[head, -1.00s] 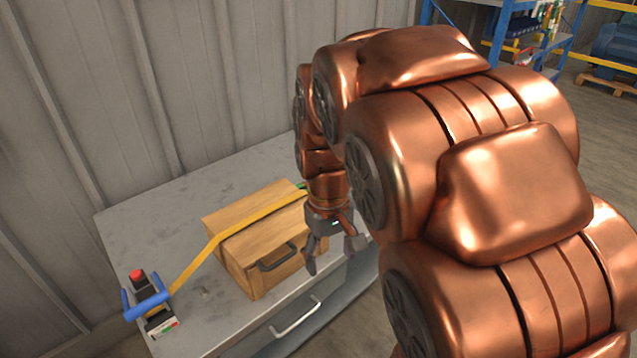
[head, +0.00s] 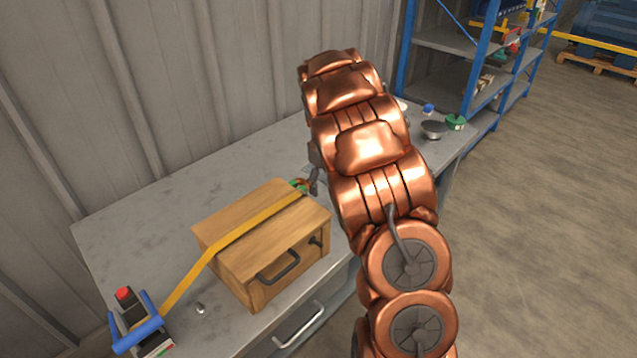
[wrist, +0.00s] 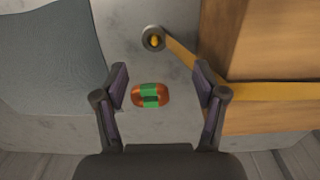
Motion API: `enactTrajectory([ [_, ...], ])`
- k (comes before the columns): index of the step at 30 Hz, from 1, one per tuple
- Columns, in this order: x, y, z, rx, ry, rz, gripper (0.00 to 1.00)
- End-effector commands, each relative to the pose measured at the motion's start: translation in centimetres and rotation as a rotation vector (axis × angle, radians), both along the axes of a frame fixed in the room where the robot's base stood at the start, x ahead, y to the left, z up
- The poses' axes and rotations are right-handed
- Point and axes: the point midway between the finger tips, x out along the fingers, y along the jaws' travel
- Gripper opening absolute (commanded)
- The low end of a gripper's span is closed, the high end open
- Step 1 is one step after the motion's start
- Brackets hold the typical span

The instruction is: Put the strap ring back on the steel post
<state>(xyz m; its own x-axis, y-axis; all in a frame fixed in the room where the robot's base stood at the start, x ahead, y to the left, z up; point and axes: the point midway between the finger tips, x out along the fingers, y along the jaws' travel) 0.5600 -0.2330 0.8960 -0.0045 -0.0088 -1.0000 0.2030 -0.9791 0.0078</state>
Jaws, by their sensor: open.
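A yellow strap (head: 235,230) runs from a blue-handled ratchet over a wooden box and down its far side. In the wrist view the strap (wrist: 182,55) ends at a grey round piece (wrist: 153,38) with a yellow centre on the bench; I cannot tell ring from post there. My gripper (wrist: 160,75) is open and empty, pointing down. A copper and green rounded object (wrist: 150,95) shows between its fingers, apart from both. In the head view my gripper (head: 314,182) is mostly hidden by my arm, beyond the box. A small metal piece (head: 200,308) stands left of the box; I cannot identify it surely.
The wooden box (head: 262,245) with a dark handle stands on the grey bench (head: 150,215). The ratchet (head: 137,325) is at the bench's near left. A scale-like dish (head: 433,130) and a green item (head: 455,122) are at the far right. Blue shelving (head: 480,70) stands behind.

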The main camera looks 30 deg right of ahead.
Motion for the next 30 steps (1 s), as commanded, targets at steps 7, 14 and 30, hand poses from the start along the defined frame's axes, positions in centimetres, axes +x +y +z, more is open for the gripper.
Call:
enactTrajectory([
  [7, 1.0, -0.7, -2.9, 0.010, -0.005, 0.024, 0.71],
  [14, 1.0, -0.5, -3.8, 0.009, -0.004, 0.029, 0.71],
  [30, 0.9, -0.7, -10.2, 0.013, -0.001, 0.023, 0.71],
])
